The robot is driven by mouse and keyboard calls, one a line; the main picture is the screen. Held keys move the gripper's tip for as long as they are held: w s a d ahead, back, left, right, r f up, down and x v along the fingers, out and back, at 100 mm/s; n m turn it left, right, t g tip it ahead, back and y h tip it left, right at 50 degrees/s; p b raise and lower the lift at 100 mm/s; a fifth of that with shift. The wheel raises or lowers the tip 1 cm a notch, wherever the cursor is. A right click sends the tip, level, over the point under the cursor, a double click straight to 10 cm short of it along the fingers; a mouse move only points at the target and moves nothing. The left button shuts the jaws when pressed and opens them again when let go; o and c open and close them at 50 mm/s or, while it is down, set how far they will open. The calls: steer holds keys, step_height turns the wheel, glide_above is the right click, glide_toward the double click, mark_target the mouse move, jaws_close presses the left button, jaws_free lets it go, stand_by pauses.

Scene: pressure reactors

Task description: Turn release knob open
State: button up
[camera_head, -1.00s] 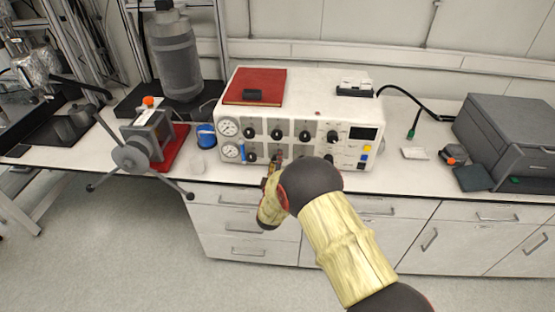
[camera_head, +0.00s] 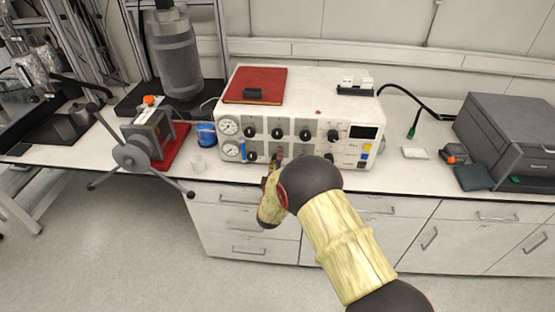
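A white control box (camera_head: 300,92) stands on the bench. Its front carries two round gauges (camera_head: 229,127) at the left and rows of black knobs (camera_head: 277,133). Which one is the release knob I cannot tell. A lower-left knob (camera_head: 251,156) shows beside my gripper. My gripper (camera_head: 278,158) is at the lower row of the panel, in front of the middle knobs. My arm hides part of that row. The fingers are small and partly hidden, so I cannot tell whether they are open, shut or touching a knob.
A red book (camera_head: 270,80) with a black item lies on the box. A hand-wheel device (camera_head: 140,152) on a red base stands at the left, near a blue item (camera_head: 206,134). A grey case (camera_head: 510,135) is at the right.

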steer(key=shift+s, duration=0.1)
steer(key=s+a, duration=0.1)
steer(key=s, duration=1)
steer(key=shift+s+a, duration=0.35)
